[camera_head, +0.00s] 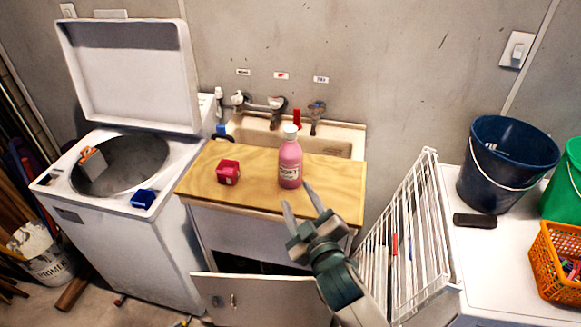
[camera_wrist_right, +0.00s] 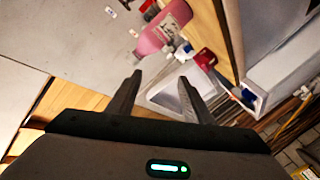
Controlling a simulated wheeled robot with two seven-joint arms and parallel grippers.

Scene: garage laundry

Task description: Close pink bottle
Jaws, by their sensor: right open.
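The pink bottle (camera_head: 290,165) stands upright on the wooden board (camera_head: 330,178) in front of the sink. It has a white label and a pale, whitish top. I cannot tell whether that top is a cap or the bare neck. My right gripper (camera_head: 297,197) is open and empty, on the near side of the bottle, with its fingers pointing toward it. In the right wrist view the bottle (camera_wrist_right: 170,24) lies beyond the open fingertips (camera_wrist_right: 160,77). My left gripper is not in view.
A red box (camera_head: 228,172) sits left of the bottle on the board. Behind are the sink taps (camera_head: 262,104). An open washing machine (camera_head: 130,180) stands left, a white wire rack (camera_head: 410,235) right. A dark bucket (camera_head: 507,160) and orange basket (camera_head: 557,262) stand further right.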

